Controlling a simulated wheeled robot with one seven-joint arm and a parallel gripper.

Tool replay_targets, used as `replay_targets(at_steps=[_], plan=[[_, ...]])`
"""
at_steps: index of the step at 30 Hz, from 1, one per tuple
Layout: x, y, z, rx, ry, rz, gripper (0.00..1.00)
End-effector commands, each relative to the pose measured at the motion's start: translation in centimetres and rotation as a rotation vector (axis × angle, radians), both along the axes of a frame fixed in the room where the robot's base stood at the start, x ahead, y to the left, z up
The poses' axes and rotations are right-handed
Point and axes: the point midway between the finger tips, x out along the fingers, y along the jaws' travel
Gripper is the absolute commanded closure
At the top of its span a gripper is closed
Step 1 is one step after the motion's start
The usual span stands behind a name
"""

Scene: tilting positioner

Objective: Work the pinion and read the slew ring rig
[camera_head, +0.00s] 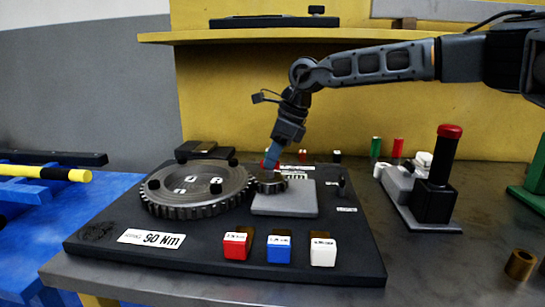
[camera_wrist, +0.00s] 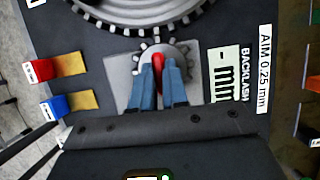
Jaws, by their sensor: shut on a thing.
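The slew ring (camera_head: 195,207), a large dark toothed ring, lies flat on the black rig board (camera_head: 110,262). The small grey pinion (camera_head: 272,187) stands at its right on a grey plate (camera_head: 285,205). In the wrist view the pinion (camera_wrist: 176,52) is close to the ring's teeth (camera_wrist: 150,28); I cannot tell if the teeth touch. My gripper (camera_head: 271,160), with blue fingers, is shut on the red handle (camera_wrist: 158,62) above the pinion. The fingers (camera_wrist: 157,88) hide part of the pinion. A pale display (camera_wrist: 224,75) marked BACKLASH shows a dash and mm, beside a label (camera_wrist: 264,70) reading AIM 0.25 mm.
Red (camera_head: 237,246), blue (camera_head: 279,249) and white (camera_head: 322,252) blocks stand along the board's front, right of a 90 Nm label (camera_head: 152,238). A black post with a red top (camera_head: 449,131) stands at right. A brass ring (camera_head: 520,265) lies front right.

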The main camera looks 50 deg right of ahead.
Motion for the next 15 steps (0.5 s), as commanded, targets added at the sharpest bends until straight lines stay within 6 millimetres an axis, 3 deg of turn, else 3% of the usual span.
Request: replay_targets(at_steps=[15], plan=[[-0.09,0.12,-0.24,-0.004,-0.002,-0.346,1.0]])
